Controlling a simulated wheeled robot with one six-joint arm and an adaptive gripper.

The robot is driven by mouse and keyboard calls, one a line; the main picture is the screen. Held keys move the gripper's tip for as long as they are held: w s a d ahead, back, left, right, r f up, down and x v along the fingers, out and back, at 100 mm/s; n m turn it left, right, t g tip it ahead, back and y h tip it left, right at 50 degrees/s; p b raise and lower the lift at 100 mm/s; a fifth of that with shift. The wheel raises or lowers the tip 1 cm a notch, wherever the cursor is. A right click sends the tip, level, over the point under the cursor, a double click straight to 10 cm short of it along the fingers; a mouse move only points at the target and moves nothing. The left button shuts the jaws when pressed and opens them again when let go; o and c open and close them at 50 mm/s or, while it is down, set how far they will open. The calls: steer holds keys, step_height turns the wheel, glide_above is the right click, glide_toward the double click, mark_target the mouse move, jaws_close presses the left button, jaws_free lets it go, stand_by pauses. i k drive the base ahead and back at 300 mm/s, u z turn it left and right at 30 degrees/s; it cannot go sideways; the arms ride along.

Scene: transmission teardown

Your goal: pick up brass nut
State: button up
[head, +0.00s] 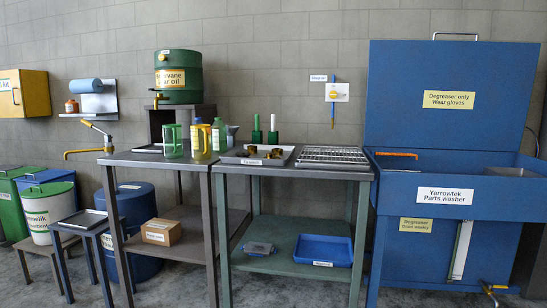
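A shallow grey tray (232,158) sits on the left part of the right-hand table. Small brass-coloured parts (275,153) lie in it, with another brass-coloured piece (252,150) to their left. They are too small to tell whether one is the brass nut. The tray's front label is too small to read surely. My gripper is not in view.
A wire rack (332,156) lies right of the tray, and two green-handled tools (256,133) stand behind it. Bottles and a green jug (173,141) stand on the left table. A blue parts washer (450,200) with its lid up stands right. A blue bin (322,250) is on the lower shelf.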

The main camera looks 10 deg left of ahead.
mark_target(278, 152)
steer(key=k, duration=0.5)
steer(key=z, duration=0.05)
steer(key=i, duration=0.5)
steer(key=z, duration=0.6)
steer(key=i, duration=0.6)
steer(key=u, duration=1.2)
steer(key=i, duration=0.45)
